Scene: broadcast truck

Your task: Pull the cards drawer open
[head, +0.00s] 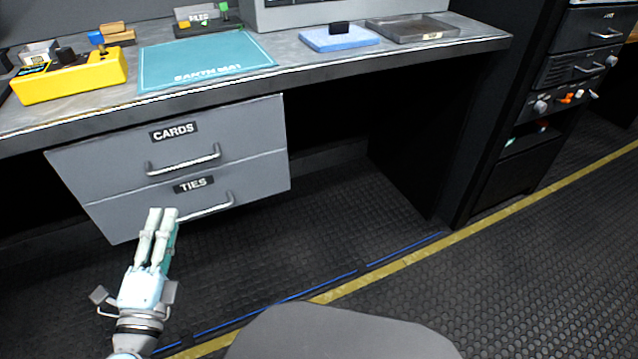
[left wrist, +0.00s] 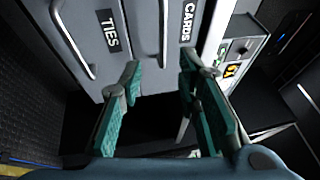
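The cards drawer (head: 240,130) is the upper grey drawer under the desk, with a CARDS label and a metal bar handle (head: 185,164). It is shut, its front flush with the ties drawer (head: 255,178) below. My left gripper (head: 161,212) is in front of the ties drawer, below the cards handle and apart from it. In the left wrist view the gripper (left wrist: 159,72) is open and empty, its teal-padded fingers spread. The cards handle (left wrist: 163,35) shows beyond the gap between the fingertips; the CARDS label (left wrist: 187,22) is beside it. My right gripper is not in view.
The ties handle (head: 208,208) is close to my left fingers. Above is the desk edge (head: 330,75), with a yellow control box (head: 70,82), a teal mat (head: 200,62) and a blue pad (head: 338,40) on top. The knee space right of the drawers is open. An equipment rack (head: 570,70) stands at right.

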